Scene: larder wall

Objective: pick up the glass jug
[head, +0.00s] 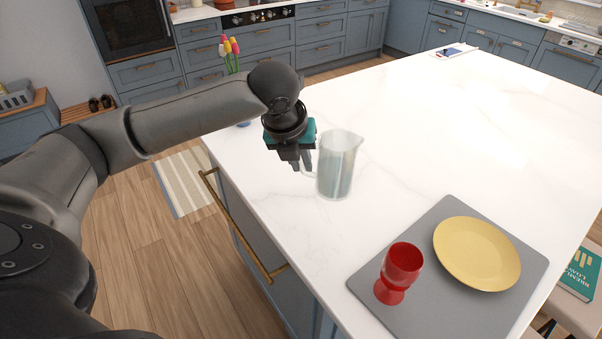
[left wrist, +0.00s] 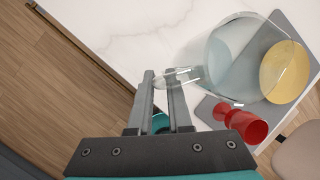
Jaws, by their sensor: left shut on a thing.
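The glass jug (head: 338,166) is clear, with its spout to the right and its handle to the left. It appears upright at the white island top in the head view; I cannot tell whether its base touches the surface. My left gripper (head: 302,165) is at the jug's left side, shut on its handle. In the left wrist view the jug (left wrist: 226,62) extends to the right of the fingers, and the left gripper (left wrist: 162,80) has the handle between its fingertips. My right gripper is not in view.
A grey mat (head: 446,228) at the island's near right holds a red goblet (head: 403,264) and a yellow plate (head: 477,254). Tulips (head: 230,52) stand behind my left arm. The island's middle and far parts (head: 460,120) are mostly clear. A brass rail (head: 236,228) runs along the left side.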

